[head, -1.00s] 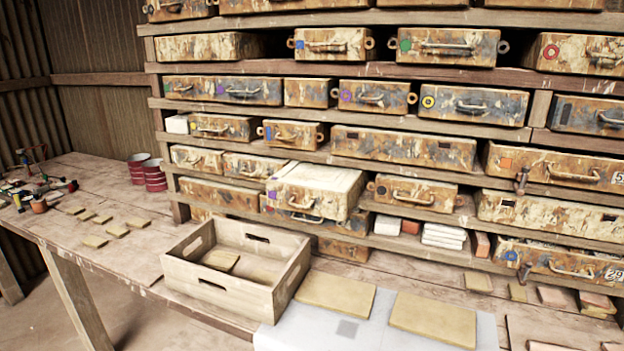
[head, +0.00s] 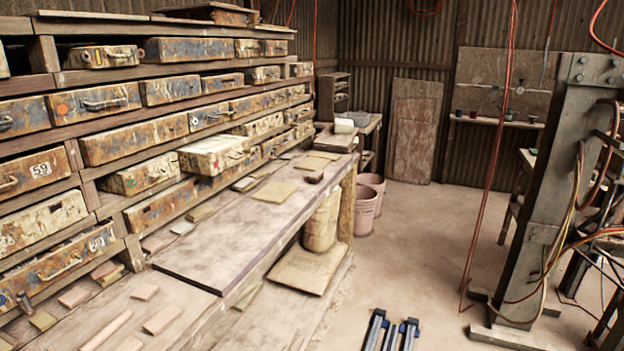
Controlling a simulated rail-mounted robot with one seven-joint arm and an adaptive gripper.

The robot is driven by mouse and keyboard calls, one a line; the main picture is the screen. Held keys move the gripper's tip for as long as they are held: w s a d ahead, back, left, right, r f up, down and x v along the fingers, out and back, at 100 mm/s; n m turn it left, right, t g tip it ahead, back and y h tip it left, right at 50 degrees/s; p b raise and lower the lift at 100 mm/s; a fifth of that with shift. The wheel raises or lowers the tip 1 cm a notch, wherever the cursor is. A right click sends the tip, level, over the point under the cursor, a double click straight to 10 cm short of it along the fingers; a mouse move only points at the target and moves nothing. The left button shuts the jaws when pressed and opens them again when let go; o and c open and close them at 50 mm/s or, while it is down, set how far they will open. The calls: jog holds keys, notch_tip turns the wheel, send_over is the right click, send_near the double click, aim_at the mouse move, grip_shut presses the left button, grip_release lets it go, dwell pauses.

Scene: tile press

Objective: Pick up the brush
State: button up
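I cannot make out a brush with certainty in the head view. A small dark brown block (head: 313,177) lies near the far right end of the workbench (head: 225,236). It is too small to tell whether it is the brush. My gripper does not show clearly in this view. Two or three blue-grey bars with black ends (head: 391,332) stick up at the bottom edge, and I cannot tell what they are.
Shelves of worn drawers (head: 135,144) line the left wall above the bench. One pale drawer (head: 215,152) juts out. Pink buckets (head: 364,208) stand past the bench end. A tall metal column with cables (head: 548,200) stands right. The floor between (head: 420,240) is clear.

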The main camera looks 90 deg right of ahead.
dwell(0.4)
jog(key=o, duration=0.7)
